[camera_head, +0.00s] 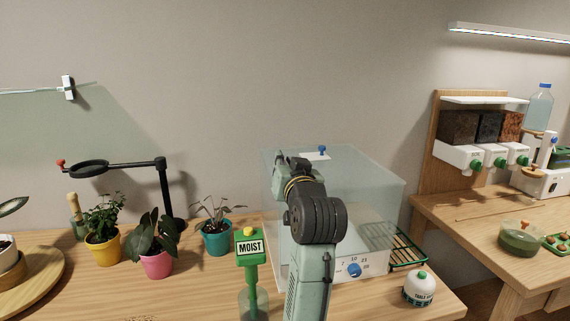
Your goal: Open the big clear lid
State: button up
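The big clear lid (375,190) is a see-through box-shaped cover. It looks closed over a pale base with a blue dial (354,270) and printed numbers on its front. A small white plate with a blue knob (321,150) sits on its top. My arm rises in front of the lid and hides its front left part. My gripper (292,164) is at the far end of the arm, by the lid's upper left part. The wrist mostly hides its fingers, so I cannot tell if they are open or touch the lid.
A green MOIST meter (250,247) stands left of my arm. A teal pot (216,240), a pink pot (157,262) and a yellow pot (103,248) stand further left. A green rack (406,250) lies beside the box.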

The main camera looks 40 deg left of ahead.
grip_shut()
dwell(0.5)
